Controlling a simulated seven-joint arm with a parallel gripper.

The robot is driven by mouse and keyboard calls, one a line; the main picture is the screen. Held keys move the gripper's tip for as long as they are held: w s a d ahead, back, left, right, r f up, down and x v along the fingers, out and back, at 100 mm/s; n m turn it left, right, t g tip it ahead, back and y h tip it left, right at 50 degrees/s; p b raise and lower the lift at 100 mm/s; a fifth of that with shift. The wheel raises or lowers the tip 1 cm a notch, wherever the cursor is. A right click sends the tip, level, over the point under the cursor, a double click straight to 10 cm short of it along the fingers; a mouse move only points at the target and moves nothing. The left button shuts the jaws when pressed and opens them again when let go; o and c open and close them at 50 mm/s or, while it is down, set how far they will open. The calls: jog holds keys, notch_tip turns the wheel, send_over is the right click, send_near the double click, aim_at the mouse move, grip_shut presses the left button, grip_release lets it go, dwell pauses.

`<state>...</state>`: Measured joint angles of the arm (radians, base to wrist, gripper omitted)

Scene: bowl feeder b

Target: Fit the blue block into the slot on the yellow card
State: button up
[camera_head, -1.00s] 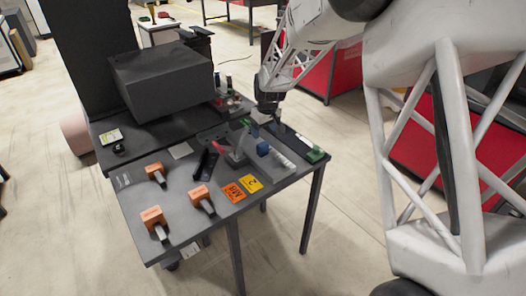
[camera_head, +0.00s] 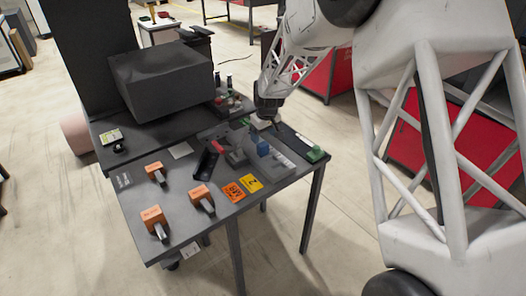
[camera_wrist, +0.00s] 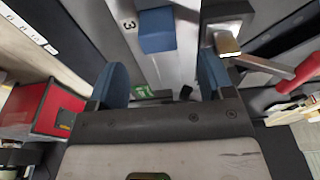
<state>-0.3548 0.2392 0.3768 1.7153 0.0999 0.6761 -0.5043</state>
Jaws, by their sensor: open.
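The blue block (camera_head: 263,147) stands on a light grey strip near the right side of the dark table. It also shows in the wrist view (camera_wrist: 157,32), at the top, ahead of and between my fingers. My gripper (camera_wrist: 163,82) is open, with its two blue finger pads well apart and nothing between them. In the head view my gripper (camera_head: 270,122) is just behind the block, apart from it. The yellow card (camera_head: 251,184), marked with a 2, lies flat on the table in front of the block. I cannot make out a slot on it.
An orange card (camera_head: 233,192) lies left of the yellow one. Several orange-headed pieces (camera_head: 200,194) lie at the front left. A red-handled tool (camera_head: 216,146) lies left of the block. A large dark box (camera_head: 162,80) stands at the back.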

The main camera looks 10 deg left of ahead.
aim_at(263, 144)
jog(key=shift+f, duration=0.15)
jog(key=shift+w+a+f, duration=0.1)
jog(key=shift+w+f, duration=0.05)
jog(key=shift+f, duration=1.1)
jog(key=shift+w+f, duration=0.1)
jog(key=shift+f, duration=1.1)
jog(key=shift+c, duration=0.4)
jog(key=c, duration=1)
jog(key=shift+r, duration=0.2)
jog(key=shift+c, duration=0.2)
jog(key=shift+r, duration=0.5)
jog(key=shift+s+r, duration=0.2)
jog(key=shift+r, duration=0.4)
jog(key=shift+s+r, duration=0.2)
jog(key=shift+r, duration=0.35)
jog(key=s+d, duration=0.2)
jog(key=s, duration=0.5)
jog(key=s+d+r, duration=0.1)
jog(key=s+d, duration=0.2)
jog(key=s, duration=0.4)
jog(key=shift+d+r, duration=0.15)
jog(key=shift+d, duration=0.15)
